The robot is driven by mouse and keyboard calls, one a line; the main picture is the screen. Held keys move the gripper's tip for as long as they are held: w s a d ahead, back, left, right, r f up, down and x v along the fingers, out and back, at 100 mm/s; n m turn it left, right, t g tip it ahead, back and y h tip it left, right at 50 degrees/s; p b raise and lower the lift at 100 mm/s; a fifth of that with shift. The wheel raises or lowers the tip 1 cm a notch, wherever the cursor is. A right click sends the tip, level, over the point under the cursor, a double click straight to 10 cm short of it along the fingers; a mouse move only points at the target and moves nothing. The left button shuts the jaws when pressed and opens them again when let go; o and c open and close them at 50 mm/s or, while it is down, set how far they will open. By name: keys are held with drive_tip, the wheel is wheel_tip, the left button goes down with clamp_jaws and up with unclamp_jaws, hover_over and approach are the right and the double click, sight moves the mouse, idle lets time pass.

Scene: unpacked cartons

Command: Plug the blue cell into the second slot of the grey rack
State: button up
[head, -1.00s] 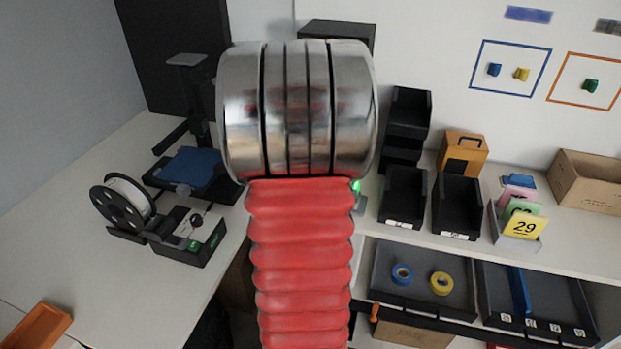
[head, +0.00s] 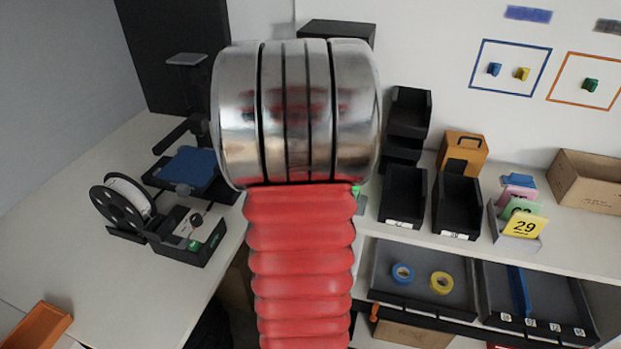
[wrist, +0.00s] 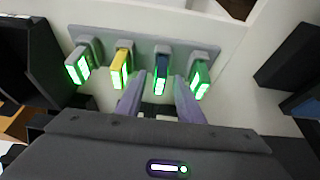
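The grey rack (wrist: 230,58) runs across the top of the wrist view, with several raised slots edged by green lights. A dark blue cell (wrist: 161,73) sits at the third position from the left in this view. A yellow cell (wrist: 119,66) is at the second position from the left. In the head view my arm hides the rack and gripper.
Black bins (head: 404,195) and a card holder (head: 515,232) stand on the right shelf. Trays below hold tape rolls (head: 441,283). A spool (head: 125,205) and an orange tray (head: 38,328) are on the left table. A dark bin (wrist: 40,60) flanks the rack.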

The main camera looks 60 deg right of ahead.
drive_tip(key=w+v, duration=0.1)
drive_tip(key=v, duration=1.1)
drive_tip(key=shift+s+r, duration=0.3)
drive_tip(key=shift+s, duration=0.15)
drive_tip(key=shift+a, duration=0.1)
drive_tip(key=w+a+r+n+t+y, duration=0.15)
drive_tip(key=w+a+n, duration=0.3)
drive_tip(key=a, duration=0.75)
drive_tip(key=w+a+n+t, duration=0.25)
drive_tip(key=w+a, duration=0.25)
drive_tip(key=a, duration=0.6)
drive_tip(key=s+a+f+n+y, duration=0.1)
drive_tip(key=a+n, duration=0.3)
drive_tip(key=a, duration=0.7)
drive_tip(key=s+a+f+n+y, duration=0.1)
drive_tip(key=a+n, duration=0.4)
drive_tip(key=a, duration=0.6)
drive_tip(key=shift+s+t+y, duration=0.4)
drive_tip(key=shift+s+y, duration=0.15)
drive_tip(key=shift+s, duration=0.65)
drive_tip(key=shift+d, duration=0.1)
